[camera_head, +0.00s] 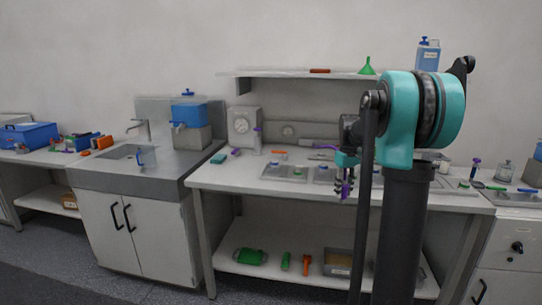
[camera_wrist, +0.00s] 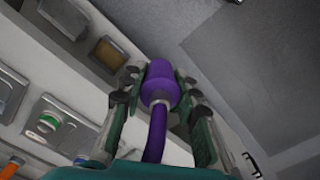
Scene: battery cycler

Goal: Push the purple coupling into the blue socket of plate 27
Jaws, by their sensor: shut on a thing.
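The purple coupling (camera_wrist: 160,84) is between the two fingers of my gripper (camera_wrist: 159,80) in the wrist view, with a metal collar and a purple hose (camera_wrist: 155,135) running back toward the palm. In the head view my gripper (camera_head: 346,180) hangs above the front of the bench, with purple (camera_head: 346,190) showing at its lower end. A grey plate (camera_head: 284,174) with blue and green fittings lies on the bench to its left. In the wrist view a plate with a green-and-white fitting (camera_wrist: 48,121) lies left of my gripper. No plate number is readable, so I cannot tell which is plate 27.
The bench top (camera_head: 225,178) has free room at its left front. A shelf (camera_head: 300,73) runs above its back. A gauge box (camera_head: 243,126) stands at the back left. The lower shelf (camera_head: 275,268) holds green and orange things. The sink (camera_head: 125,152) is farther left.

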